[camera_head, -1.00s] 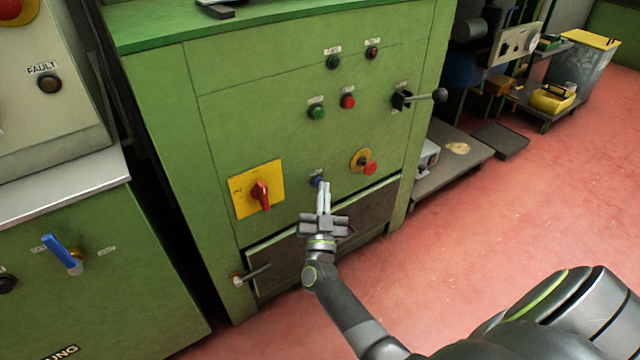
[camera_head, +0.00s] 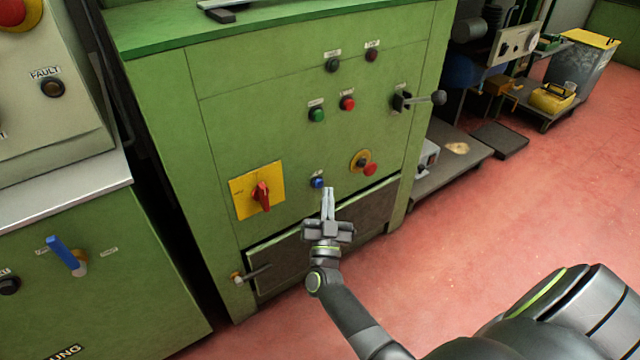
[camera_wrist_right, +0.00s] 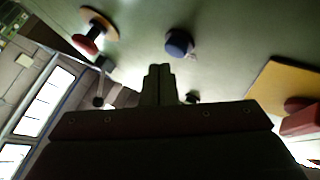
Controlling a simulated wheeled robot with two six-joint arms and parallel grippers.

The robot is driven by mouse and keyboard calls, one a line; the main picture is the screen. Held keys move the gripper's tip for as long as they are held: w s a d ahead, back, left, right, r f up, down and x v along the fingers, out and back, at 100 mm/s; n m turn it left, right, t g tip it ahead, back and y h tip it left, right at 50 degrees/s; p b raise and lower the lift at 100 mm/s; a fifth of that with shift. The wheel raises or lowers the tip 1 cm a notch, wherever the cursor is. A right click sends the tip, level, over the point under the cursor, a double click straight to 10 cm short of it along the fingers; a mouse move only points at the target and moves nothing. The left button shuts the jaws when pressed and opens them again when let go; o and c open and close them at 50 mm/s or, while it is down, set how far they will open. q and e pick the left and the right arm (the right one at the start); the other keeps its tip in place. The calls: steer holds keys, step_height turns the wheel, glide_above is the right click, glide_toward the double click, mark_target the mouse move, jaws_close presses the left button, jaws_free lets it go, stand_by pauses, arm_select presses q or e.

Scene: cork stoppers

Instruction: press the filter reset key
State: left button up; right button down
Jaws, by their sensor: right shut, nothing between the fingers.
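The blue push button (camera_head: 317,182) sits on the green cabinet front, between the yellow plate with a red rotary switch and the red mushroom button; its small label above is too small to read. In the right wrist view the blue button (camera_wrist_right: 179,43) stands out from the panel, just beyond the fingertips. My right gripper (camera_head: 328,190) is shut and empty, its fingers pointing at the panel slightly below and right of the blue button, apart from it. The gripper also shows in the right wrist view (camera_wrist_right: 158,70). My left gripper is not in view.
The red rotary switch (camera_head: 261,196) is left of the blue button. The red mushroom button (camera_head: 369,169) is to its right. Green (camera_head: 317,115) and red (camera_head: 347,103) buttons sit above. A lever handle (camera_head: 437,97) sticks out at upper right. A dark lower door (camera_head: 365,215) lies below.

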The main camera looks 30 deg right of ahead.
steer(key=s+p, duration=0.2)
steer(key=s, duration=0.3)
steer(key=shift+d, duration=0.2)
stand_by(0.8)
